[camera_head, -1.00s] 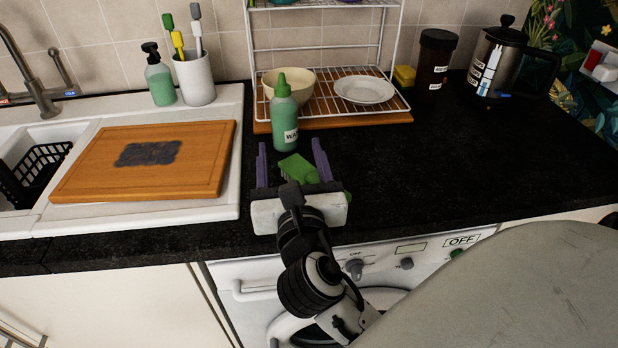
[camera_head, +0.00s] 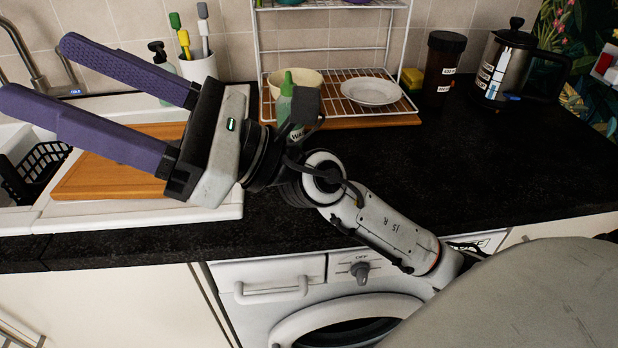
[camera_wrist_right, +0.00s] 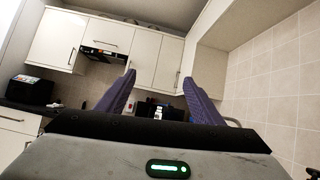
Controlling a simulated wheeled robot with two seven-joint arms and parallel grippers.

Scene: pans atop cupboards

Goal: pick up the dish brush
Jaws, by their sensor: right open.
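Several brush-like utensils (camera_head: 183,42) with green, yellow and grey heads stand upright in a white cup (camera_head: 198,66) behind the sink; I cannot tell which is the dish brush. My right gripper (camera_head: 38,72) is open and empty, raised over the sink side with its purple fingers pointing left. Its fingers also show in the right wrist view (camera_wrist_right: 158,77), with nothing between them. The gripper and arm hide part of the soap bottle, the cutting board and the counter. My left gripper is not in view.
A green bottle (camera_head: 286,87) stands partly behind my right arm. A wire rack (camera_head: 338,88) holds a bowl (camera_head: 300,80) and a plate (camera_head: 371,91). A dark jar (camera_head: 440,62) and a coffee press (camera_head: 503,65) stand at right. The right counter (camera_head: 500,150) is clear.

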